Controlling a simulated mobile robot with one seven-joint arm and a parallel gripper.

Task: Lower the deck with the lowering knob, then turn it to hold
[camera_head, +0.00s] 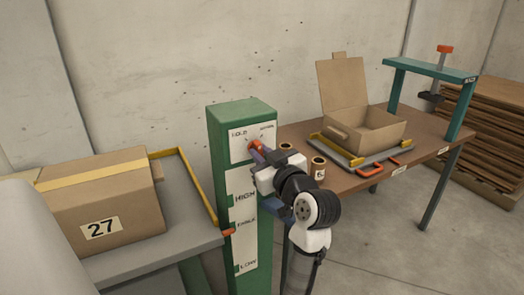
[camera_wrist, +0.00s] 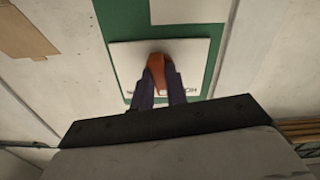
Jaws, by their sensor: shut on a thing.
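The green post (camera_head: 240,113) stands upright in the middle of the head view. Its top plate (camera_head: 238,145) reads HOLD at left, with small unclear lettering at right. The orange lowering knob (camera_head: 255,144) sits on this plate. It also shows in the wrist view (camera_wrist: 157,66). My gripper (camera_wrist: 161,80) is shut on the knob, one dark finger on each side. The grey deck (camera_head: 187,217) is left of the post and carries a taped box (camera_head: 110,208) marked 27. An orange pointer (camera_head: 228,232) is at the middle mark of the HIGH-to-LOW scale (camera_head: 244,213).
A wooden table (camera_head: 420,154) at right holds an open carton (camera_head: 370,132), a yellow-edged tray and two small rolls. A teal press frame (camera_head: 432,70) stands at its far end. Stacked boards (camera_head: 485,135) are behind. Yellow rails (camera_head: 198,190) edge the deck.

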